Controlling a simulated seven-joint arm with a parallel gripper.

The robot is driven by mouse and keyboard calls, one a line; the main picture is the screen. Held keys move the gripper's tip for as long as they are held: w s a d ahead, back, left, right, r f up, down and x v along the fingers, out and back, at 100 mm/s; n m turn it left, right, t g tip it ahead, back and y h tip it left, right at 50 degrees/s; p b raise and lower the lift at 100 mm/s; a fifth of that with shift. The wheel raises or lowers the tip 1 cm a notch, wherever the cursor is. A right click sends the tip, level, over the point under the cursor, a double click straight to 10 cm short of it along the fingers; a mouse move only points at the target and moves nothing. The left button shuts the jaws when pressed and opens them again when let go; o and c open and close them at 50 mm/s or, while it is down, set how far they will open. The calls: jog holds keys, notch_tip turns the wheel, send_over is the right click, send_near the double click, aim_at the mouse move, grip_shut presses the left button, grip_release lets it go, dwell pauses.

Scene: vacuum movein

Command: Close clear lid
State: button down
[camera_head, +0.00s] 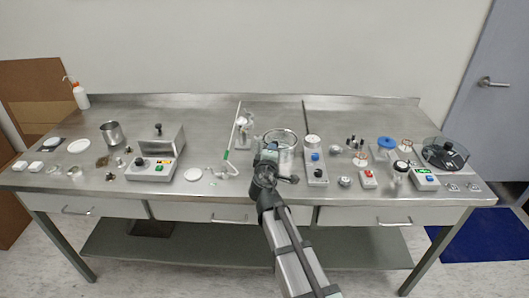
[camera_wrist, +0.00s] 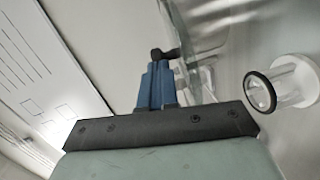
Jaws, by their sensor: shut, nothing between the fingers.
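A round metal vessel (camera_head: 287,158) stands at the middle of the bench, just behind my gripper (camera_head: 268,148). A clear round piece, which looks like the lid (camera_head: 280,136), shows at its top; its exact tilt is hard to tell. In the wrist view my gripper (camera_wrist: 160,58) has its blue fingers together, with nothing between them. A clear pane with a greenish edge (camera_wrist: 192,62) rises right beside the fingertips; I cannot tell whether they touch it. My gripper hides part of the vessel's front left.
A clear-covered round device (camera_head: 445,153) sits at the far right. A steel box (camera_head: 158,150) is at left. Small items crowd the bench front.

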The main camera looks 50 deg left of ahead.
jog(key=shift+w+a, duration=0.2)
jog(key=shift+w, duration=2.8)
jog(key=shift+w+a, duration=0.2)
jog(key=shift+w, duration=2.75)
